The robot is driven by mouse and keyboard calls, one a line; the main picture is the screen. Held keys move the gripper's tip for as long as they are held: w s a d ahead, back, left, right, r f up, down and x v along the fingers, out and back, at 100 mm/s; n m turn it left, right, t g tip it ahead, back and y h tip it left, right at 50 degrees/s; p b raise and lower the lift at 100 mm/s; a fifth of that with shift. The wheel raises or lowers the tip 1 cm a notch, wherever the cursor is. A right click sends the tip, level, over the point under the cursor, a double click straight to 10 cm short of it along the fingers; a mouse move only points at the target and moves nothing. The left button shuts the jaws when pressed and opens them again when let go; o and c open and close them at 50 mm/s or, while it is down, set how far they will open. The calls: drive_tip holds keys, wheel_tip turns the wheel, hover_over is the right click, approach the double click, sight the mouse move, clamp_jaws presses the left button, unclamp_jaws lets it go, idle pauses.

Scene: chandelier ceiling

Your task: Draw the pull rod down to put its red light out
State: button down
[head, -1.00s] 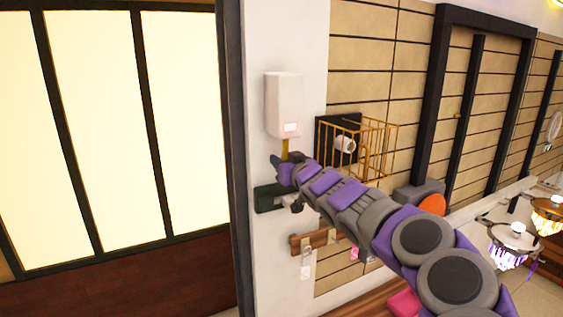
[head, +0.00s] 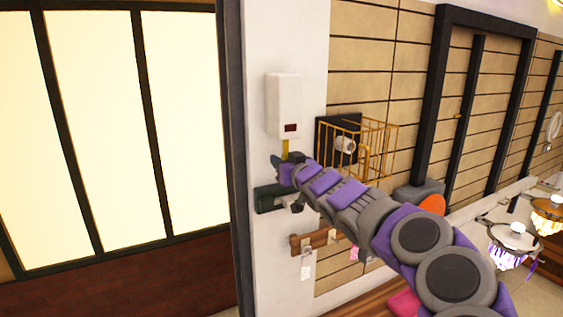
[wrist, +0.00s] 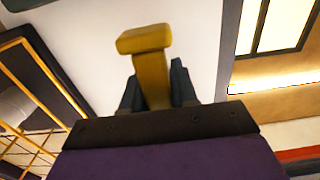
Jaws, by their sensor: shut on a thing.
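The pull rod is yellow. In the head view a short length of the pull rod (head: 285,147) shows below a white wall box (head: 284,103). The light (head: 290,128) on the box's lower front is dark red and unlit. My gripper (head: 278,162) is just under the box, at the rod. In the wrist view the rod (wrist: 150,72) stands between the two fingers of my gripper (wrist: 158,92), which are shut on it. Its wider block-like end shows beyond the fingertips. The lower part of the rod is hidden by the gripper.
A dark green wall fixture (head: 269,199) is just below my gripper. A gold wire basket (head: 372,150) juts from the wall to the right. A wooden hook rail (head: 312,241) with hanging tags is lower down. Lit window panels (head: 185,120) lie to the left.

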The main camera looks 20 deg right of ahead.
drive_tip(key=shift+r, duration=0.25)
drive_tip(key=c, duration=0.8)
unclamp_jaws()
drive_tip(key=shift+d, duration=0.1)
drive_tip(key=shift+o, duration=0.3)
drive_tip(key=o, duration=0.6)
drive_tip(key=shift+s, duration=0.15)
drive_tip(key=s+b, duration=0.2)
drive_tip(key=s, duration=0.5)
drive_tip(key=shift+s+d, duration=0.1)
drive_tip(key=shift+s, duration=0.05)
